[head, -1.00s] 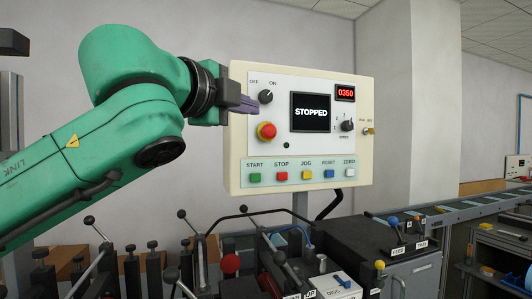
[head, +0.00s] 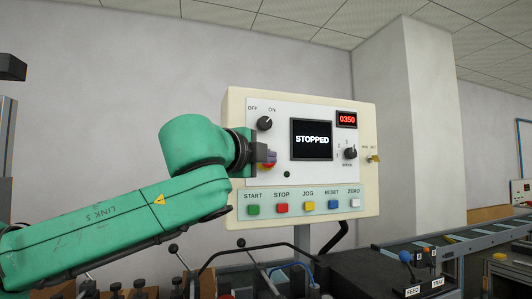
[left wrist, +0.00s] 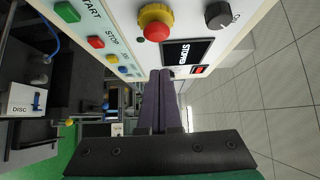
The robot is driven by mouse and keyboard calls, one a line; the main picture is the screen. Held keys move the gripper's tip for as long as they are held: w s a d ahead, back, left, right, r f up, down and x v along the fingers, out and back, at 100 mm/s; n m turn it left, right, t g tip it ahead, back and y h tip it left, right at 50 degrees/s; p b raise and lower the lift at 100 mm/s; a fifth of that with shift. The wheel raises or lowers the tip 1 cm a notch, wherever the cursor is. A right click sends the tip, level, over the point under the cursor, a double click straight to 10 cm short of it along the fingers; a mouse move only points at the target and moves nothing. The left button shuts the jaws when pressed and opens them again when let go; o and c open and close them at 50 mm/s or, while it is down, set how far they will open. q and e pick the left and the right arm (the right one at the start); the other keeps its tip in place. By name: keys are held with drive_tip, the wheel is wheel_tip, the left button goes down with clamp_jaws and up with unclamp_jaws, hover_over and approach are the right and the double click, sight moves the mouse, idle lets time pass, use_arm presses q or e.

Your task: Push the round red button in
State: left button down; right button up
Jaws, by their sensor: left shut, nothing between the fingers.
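The round red button (left wrist: 157,29) is a mushroom head on a yellow collar, on the white face of the control panel (head: 366,203). In the head view my left gripper (head: 271,158) is in front of it, and only a sliver of red and yellow shows below the fingers. In the left wrist view the shut, empty purple-grey fingers (left wrist: 160,76) point toward the panel, with the button beyond and to one side of their tips. Whether they touch the panel cannot be told. My right gripper is out of view.
A square red STOP button (head: 282,208) sits in a row of several coloured buttons below. An OFF/ON knob (head: 264,123) is above the round button. The screen (head: 312,139) reads STOPPED. Levers (head: 405,257) and machinery stand below the panel.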

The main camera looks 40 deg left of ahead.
use_arm(q)
drive_tip(key=w+a+p, duration=0.3)
drive_tip(key=w+a, duration=0.1)
drive_tip(key=a, duration=0.1)
drive_tip(key=shift+a+r, duration=0.2)
idle(0.5)
